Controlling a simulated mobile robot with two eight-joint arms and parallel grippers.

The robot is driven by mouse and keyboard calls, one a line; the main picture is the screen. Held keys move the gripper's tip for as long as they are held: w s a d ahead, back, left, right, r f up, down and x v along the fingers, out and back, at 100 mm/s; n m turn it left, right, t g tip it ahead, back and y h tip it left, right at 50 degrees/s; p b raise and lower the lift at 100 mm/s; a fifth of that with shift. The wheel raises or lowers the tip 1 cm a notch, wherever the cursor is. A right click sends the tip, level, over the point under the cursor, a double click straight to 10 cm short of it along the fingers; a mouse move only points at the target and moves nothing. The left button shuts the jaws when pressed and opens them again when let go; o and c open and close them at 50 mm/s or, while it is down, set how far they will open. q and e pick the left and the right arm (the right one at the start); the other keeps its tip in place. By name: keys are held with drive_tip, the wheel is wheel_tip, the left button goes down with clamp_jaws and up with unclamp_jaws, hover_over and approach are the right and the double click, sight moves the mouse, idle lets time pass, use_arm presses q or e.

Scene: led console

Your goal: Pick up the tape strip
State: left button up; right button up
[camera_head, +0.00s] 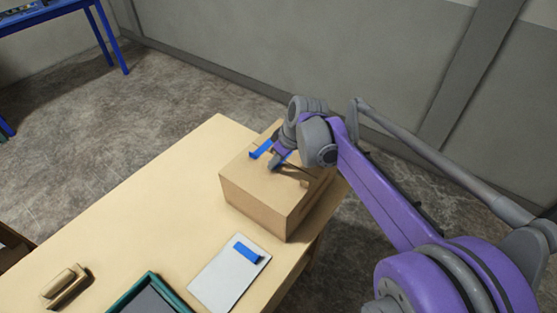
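A blue tape strip (248,252) lies on a white card (213,289) near the front right of the table. Another blue strip (261,149) is at the far left top edge of the cardboard box (252,198). My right gripper (275,164) is low over the top of this box, just right of that strip, and well away from the strip on the card. Its fingers are small and partly hidden by my wrist, so I cannot tell whether they are open or touch the strip. My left gripper is not in view.
The box stands at the right edge of the wooden table (150,215). A green-rimmed tray (121,296) and a tan block-like object (63,286) are at the front. The table's middle is clear. A blue-framed table (105,38) stands far left.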

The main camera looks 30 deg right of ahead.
clamp_jaws()
drive_tip(key=shift+r, duration=0.1)
idle(1.2)
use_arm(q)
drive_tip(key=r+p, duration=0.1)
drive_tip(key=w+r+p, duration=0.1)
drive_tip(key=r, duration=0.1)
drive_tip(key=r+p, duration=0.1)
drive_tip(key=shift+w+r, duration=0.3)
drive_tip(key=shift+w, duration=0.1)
use_arm(e)
wheel_tip(320, 180, up, 14)
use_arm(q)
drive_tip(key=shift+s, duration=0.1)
